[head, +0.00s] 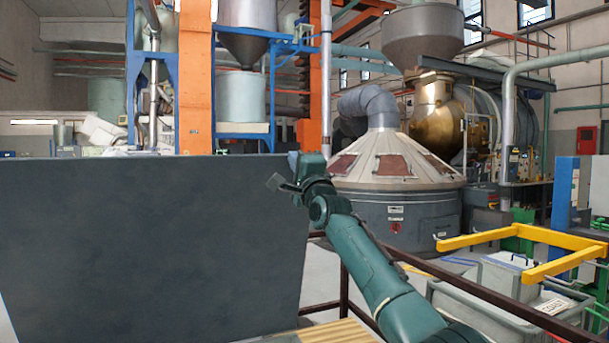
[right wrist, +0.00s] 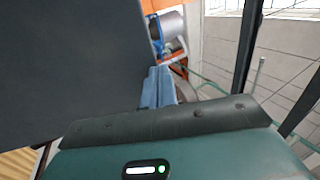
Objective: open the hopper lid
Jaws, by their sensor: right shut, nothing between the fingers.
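A large dark grey panel (head: 150,240), which looks like the hopper lid, stands steeply upright across the left half of the head view. It also fills the left of the right wrist view (right wrist: 65,65). My right gripper (head: 293,160) is at the panel's upper right corner, with the arm reaching up from the lower right. Its blue-grey fingers (right wrist: 158,88) are shut and empty, close beside the panel's edge. I cannot tell whether they touch it. The hopper opening is not visible; the panel hides what lies behind it. My left gripper is not in view.
A conical-topped machine (head: 395,190) stands behind the arm. Yellowish slats (head: 335,332) show below the panel.

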